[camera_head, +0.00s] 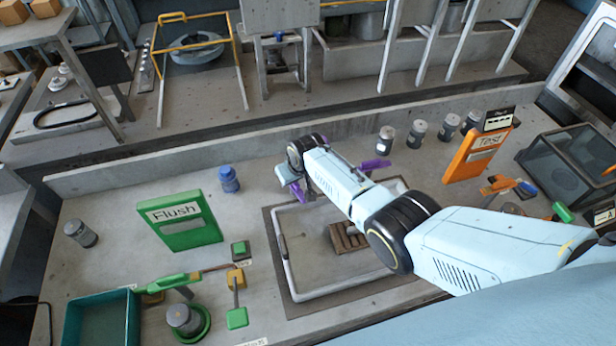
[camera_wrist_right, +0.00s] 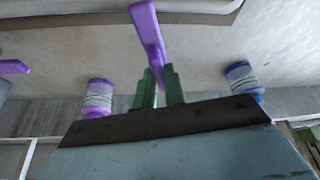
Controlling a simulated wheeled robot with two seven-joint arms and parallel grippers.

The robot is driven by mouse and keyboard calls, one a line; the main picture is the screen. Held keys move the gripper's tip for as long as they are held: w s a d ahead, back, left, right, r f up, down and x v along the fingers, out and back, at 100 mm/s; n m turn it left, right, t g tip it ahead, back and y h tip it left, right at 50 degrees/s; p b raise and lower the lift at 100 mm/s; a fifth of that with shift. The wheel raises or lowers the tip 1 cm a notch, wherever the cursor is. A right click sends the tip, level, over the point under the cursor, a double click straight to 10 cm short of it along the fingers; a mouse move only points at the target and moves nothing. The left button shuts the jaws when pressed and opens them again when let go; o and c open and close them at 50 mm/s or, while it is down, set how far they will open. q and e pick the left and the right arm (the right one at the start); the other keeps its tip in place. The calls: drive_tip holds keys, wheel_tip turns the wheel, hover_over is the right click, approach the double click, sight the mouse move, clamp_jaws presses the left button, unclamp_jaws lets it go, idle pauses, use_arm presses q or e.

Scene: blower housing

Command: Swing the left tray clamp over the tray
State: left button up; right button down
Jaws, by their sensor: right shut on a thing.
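The left tray clamp, a purple lever, shows in the right wrist view (camera_wrist_right: 148,28) and partly in the head view (camera_head: 297,192) at the tray's back left corner. My right gripper (camera_wrist_right: 160,86) has its green fingers shut on the lever's near end. The lever's other end points toward the tray edge; I cannot tell whether it lies over the rim. The tray (camera_head: 287,262) is a pale rounded frame on a dark mat, partly hidden by my right arm. A second purple clamp (camera_head: 375,164) sits at the tray's back right. My left gripper is not in view.
A blue-capped jar (camera_head: 229,180) and a green Flush sign (camera_head: 180,222) stand left of the tray. Several grey jars and an orange Test sign (camera_head: 478,153) stand to the right. A low wall (camera_head: 150,160) runs behind. A brown slatted block (camera_head: 347,238) lies in the tray.

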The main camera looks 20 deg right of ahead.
drive_tip(key=shift+m+h, duration=0.5)
drive_tip(key=shift+m, duration=0.7)
drive_tip(key=shift+a, duration=0.1)
drive_tip(key=shift+s+f, duration=0.1)
drive_tip(key=c, duration=1.5)
unclamp_jaws()
drive_tip(key=shift+o, duration=0.2)
drive_tip(key=shift+p+v, duration=0.7)
drive_tip(key=shift+v, duration=0.05)
drive_tip(key=p+v, duration=0.4)
drive_tip(key=v, duration=0.8)
